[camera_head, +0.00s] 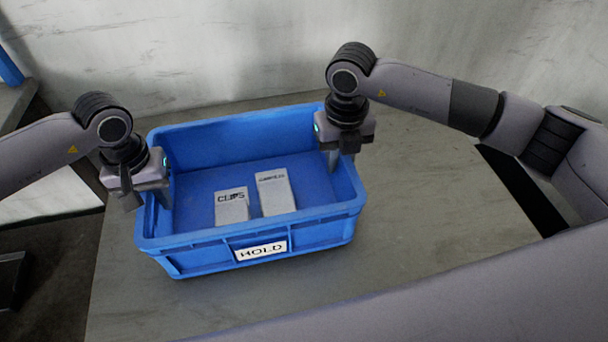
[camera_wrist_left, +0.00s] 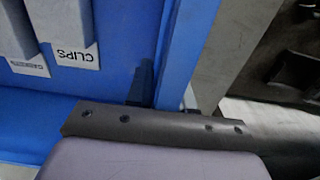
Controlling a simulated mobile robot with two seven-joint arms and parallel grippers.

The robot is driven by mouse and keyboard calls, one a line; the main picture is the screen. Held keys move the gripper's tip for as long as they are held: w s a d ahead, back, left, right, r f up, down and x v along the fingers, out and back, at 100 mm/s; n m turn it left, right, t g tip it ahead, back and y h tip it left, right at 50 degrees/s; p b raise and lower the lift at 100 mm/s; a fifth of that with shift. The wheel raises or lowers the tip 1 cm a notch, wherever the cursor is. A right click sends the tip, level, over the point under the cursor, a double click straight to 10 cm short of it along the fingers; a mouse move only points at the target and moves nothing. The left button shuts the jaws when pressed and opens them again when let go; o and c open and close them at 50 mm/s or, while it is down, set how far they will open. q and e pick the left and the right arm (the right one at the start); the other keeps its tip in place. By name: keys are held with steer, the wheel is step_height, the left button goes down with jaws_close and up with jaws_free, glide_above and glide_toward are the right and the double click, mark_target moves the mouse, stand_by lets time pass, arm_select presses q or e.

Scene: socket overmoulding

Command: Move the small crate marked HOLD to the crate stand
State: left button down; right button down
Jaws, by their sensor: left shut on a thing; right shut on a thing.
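The small blue crate (camera_head: 200,254) with a white HOLD label (camera_head: 261,251) on its front wall is in the middle of the head view, over a grey surface. My left gripper (camera_head: 156,190) is shut on the crate's left wall. My right gripper (camera_head: 338,160) is shut on its right wall near the back corner. In the left wrist view, the crate's blue wall (camera_wrist_left: 188,55) runs up to my left gripper (camera_wrist_left: 155,105). I cannot tell whether the crate touches the surface.
Two pale boxes lie in the crate: one marked CLIPS (camera_head: 231,207) and another (camera_head: 275,192) with small print. The grey surface (camera_head: 430,230) is bare to the right. A pale wall (camera_head: 230,50) stands behind. A dark object (camera_head: 10,280) is at the lower left.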

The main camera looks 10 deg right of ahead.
arm_select(q)
steer(key=c, duration=1)
jaws_free()
arm_select(e)
steer(key=c, duration=1)
jaws_free()
arm_select(q)
steer(key=shift+r, duration=0.1)
step_height(320, 180, up, 12)
steer(key=shift+f, duration=0.2)
steer(key=shift+r, duration=0.1)
arm_select(e)
steer(key=shift+r, duration=0.3)
step_height(320, 180, up, 12)
steer(key=shift+f, duration=0.25)
